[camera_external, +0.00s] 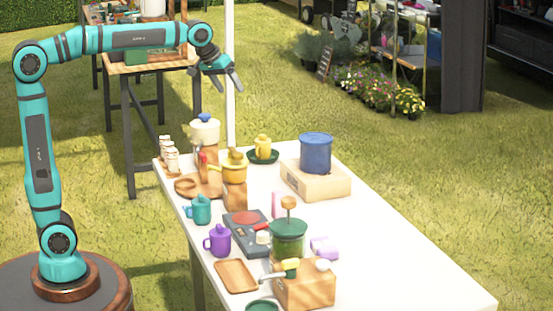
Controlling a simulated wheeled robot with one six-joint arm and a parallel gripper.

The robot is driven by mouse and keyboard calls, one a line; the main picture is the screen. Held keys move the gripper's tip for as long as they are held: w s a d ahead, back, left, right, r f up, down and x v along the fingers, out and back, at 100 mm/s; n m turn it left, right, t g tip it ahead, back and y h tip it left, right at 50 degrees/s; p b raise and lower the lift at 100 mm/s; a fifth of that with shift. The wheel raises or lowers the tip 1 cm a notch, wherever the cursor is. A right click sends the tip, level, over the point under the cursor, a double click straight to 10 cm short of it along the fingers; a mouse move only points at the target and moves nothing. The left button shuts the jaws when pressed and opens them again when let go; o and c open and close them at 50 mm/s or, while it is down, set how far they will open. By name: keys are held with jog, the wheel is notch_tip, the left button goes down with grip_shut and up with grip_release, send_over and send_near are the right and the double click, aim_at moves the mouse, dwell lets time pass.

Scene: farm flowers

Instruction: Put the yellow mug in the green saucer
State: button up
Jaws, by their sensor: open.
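The yellow mug (263,146) appears upright on the dark green saucer (274,157) near the far end of the white table. The mug hides the saucer's middle. My gripper (227,86) is open and empty. It hangs in the air, above and to the left of the mug in the picture, apart from everything. A second green dish (262,305) is cut off by the bottom edge of the picture.
A yellow pot (235,165) stands on a wooden block left of the mug. A white pot (204,130), a blue canister (316,152) on a wooden box, a teal mug (201,210) and a purple mug (219,241) stand around. The table's right side (400,260) is clear.

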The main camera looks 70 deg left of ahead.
jog(key=s+d+r+m+t, duration=0.1)
jog(key=s+t, duration=0.5)
jog(key=s, duration=0.9)
jog(key=s+d+r+m+t, duration=0.2)
jog(key=s+r+m+t, duration=0.2)
jog(key=s, duration=1.2)
jog(key=shift+s+r+m+t, duration=0.2)
jog(key=shift+m+t, duration=0.3)
jog(key=shift+t, duration=0.4)
jog(key=shift+o, duration=0.2)
jog(key=shift+d, duration=0.1)
